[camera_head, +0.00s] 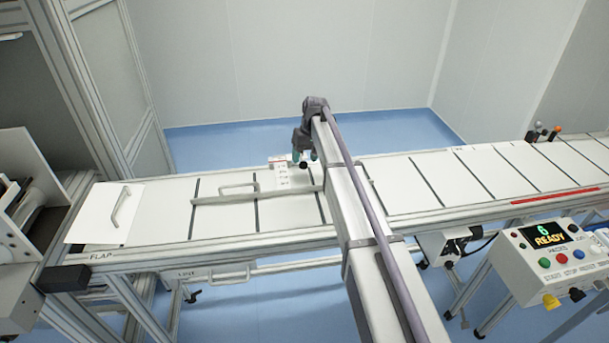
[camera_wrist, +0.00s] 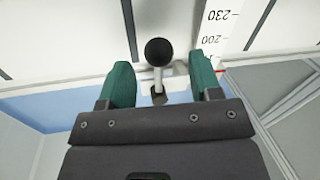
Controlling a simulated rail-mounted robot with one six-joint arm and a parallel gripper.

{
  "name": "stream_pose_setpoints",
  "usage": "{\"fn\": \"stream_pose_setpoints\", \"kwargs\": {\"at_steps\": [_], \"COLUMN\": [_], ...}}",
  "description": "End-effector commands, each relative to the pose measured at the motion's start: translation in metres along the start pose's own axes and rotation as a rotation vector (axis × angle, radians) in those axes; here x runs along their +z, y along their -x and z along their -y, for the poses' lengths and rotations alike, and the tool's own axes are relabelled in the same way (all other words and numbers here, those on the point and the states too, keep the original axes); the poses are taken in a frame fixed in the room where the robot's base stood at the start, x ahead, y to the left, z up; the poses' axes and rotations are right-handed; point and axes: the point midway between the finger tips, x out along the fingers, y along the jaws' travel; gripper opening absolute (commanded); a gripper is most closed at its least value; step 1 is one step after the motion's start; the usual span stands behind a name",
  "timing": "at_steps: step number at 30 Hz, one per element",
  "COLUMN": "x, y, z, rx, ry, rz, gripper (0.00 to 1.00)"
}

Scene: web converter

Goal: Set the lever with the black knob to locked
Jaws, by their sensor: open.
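The lever's black knob (camera_wrist: 159,52) shows in the wrist view, on a short light shaft (camera_wrist: 158,82) that rises from a dark pivot. My gripper (camera_wrist: 163,80) is open, with one green finger on each side of the shaft and a gap on both sides. The knob lies just beyond the fingertips in the picture. In the head view the black knob (camera_head: 303,165) is a small dark ball at the far edge of the conveyor table, by my gripper (camera_head: 305,156). I cannot tell the lever's setting; no locked mark is readable.
A white scale (camera_wrist: 216,35) with numbers stands beside the lever. The white table (camera_head: 225,215) has dark cross slots and a guide bar with a handle (camera_head: 239,188). A flap with a handle (camera_head: 122,206) is at left. A control box reading READY (camera_head: 549,238) stands at right.

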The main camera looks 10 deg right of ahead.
Motion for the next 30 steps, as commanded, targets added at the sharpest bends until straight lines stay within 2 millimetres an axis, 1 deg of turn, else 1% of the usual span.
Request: {"fn": "stream_pose_setpoints", "kwargs": {"at_steps": [1,3,5,12,30], "x": [0.0001,0.0001,0.0001,0.0001,0.0001], "y": [-0.0202,-0.0268,-0.0287,-0.0257,-0.0258], "z": [-0.002,-0.0015,-0.001,-0.0001,-0.0001], "rx": [0.0,0.0,0.0,0.0,0.0], "ry": [0.0,0.0,0.0,0.0,0.0], "rz": [0.0,0.0,0.0,0.0,0.0], "gripper": [0.58,0.58,0.58,0.58,0.01]}}
